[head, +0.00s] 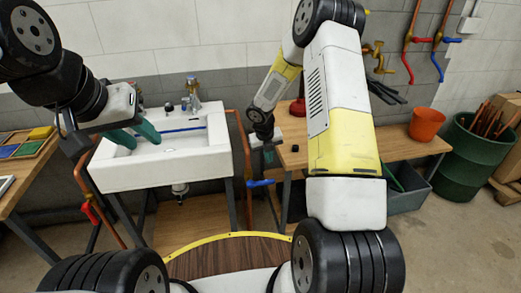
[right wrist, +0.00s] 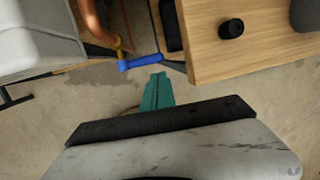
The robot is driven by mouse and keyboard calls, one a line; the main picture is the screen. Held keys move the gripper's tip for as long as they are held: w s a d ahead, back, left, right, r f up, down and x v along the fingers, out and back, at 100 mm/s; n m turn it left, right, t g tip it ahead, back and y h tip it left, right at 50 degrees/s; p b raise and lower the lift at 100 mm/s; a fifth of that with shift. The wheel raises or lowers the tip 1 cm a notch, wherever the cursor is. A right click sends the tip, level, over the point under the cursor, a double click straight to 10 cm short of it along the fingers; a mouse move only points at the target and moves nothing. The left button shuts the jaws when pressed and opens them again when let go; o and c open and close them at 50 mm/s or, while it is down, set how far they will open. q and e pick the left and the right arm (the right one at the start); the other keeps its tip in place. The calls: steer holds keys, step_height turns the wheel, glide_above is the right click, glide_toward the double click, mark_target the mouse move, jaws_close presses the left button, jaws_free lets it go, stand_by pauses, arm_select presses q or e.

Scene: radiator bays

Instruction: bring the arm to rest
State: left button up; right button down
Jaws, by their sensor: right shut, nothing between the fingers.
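My left gripper (head: 135,136) is over the left part of the white sink (head: 160,165) in the head view. Its two teal fingers look spread apart, with nothing visible between them. Whether they touch the sink is unclear. My right arm (head: 340,110) reaches forward, with its wrist beside the left end of the wooden bench. Its gripper (right wrist: 158,92) shows in the right wrist view with the teal fingers together and empty. It points down over bare floor, near a blue valve handle (right wrist: 139,63) on a copper pipe.
The wooden bench (head: 400,143) carries a small black cylinder (right wrist: 231,28) and an orange pot (head: 426,124). A green barrel (head: 470,155) and a grey bin (head: 407,197) stand at the right. A table with coloured trays (head: 25,149) is at the left.

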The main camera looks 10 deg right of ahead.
steer(key=s+d+r+m+t, duration=0.1)
steer(key=s+r+m, duration=0.5)
steer(key=r+m, duration=0.45)
steer(key=s+d+r+m+t, duration=0.1)
steer(key=s+r+m, duration=0.55)
steer(key=r, duration=0.75)
steer(key=s+a+r+m+t+y, duration=0.1)
steer(key=s+r+m, duration=0.3)
steer(key=s+m, duration=0.5)
steer(key=s+a+r+m+y, duration=0.3)
steer(key=s+a+r+m, duration=0.1)
steer(key=s+m, duration=0.5)
steer(key=shift+r+m+t, duration=0.4)
steer(key=shift+r+m, duration=0.1)
steer(key=shift+r, duration=0.2)
